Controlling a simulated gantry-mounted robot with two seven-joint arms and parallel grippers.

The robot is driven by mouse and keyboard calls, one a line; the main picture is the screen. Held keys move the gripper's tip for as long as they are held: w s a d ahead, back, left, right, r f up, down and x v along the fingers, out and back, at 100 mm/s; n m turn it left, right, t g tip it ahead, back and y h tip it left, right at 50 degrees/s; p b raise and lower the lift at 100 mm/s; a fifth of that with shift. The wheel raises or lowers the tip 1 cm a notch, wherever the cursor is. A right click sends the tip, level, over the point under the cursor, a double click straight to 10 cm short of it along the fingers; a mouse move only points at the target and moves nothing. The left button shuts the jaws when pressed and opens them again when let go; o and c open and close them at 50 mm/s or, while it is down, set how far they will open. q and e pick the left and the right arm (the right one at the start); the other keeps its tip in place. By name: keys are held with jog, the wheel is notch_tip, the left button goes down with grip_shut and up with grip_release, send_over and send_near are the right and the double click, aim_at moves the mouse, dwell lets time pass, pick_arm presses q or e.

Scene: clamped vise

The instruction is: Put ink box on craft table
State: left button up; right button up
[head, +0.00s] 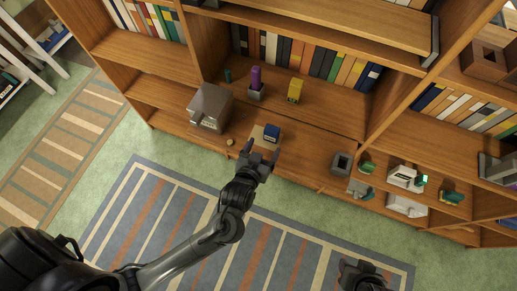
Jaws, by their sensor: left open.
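A small dark blue box (272,131), which looks like the ink box, sits on a beige pad near the front edge of a wooden surface (312,154), perhaps the craft table. My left gripper (263,149) is open, just in front of the blue box, with its two fingers pointing toward it. The fingers look apart from the box, though the exact gap is hard to judge. My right gripper (364,278) is only partly in view at the bottom edge, far from the box, and its fingers are not clear.
A large grey-brown box (209,107) stands left of the blue box. Behind are a purple item in a grey holder (256,84) and a yellow object (295,90). A dark grey block (341,163) and several small items stand right. Shelves of books overhang the back.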

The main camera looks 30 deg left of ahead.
pick_arm(q)
jog(key=s+a+f+m+g+h, duration=0.2)
jog(key=s+g, duration=0.3)
jog(key=s, duration=0.4)
jog(key=shift+s+g+h, duration=0.3)
jog(key=shift+s+h, duration=0.05)
jog(key=shift+h, duration=0.05)
jog(key=s+a+g, duration=0.1)
jog(key=s, duration=0.2)
jog(key=s+a+m+g, duration=0.1)
jog(key=s+a, duration=0.1)
jog(key=s, duration=0.1)
jog(key=s+a+g+y, duration=0.1)
jog(key=s+g, duration=0.1)
jog(key=s, duration=0.1)
jog(key=shift+a+r, duration=0.15)
jog(key=shift+r, duration=0.15)
jog(key=shift+w, duration=0.1)
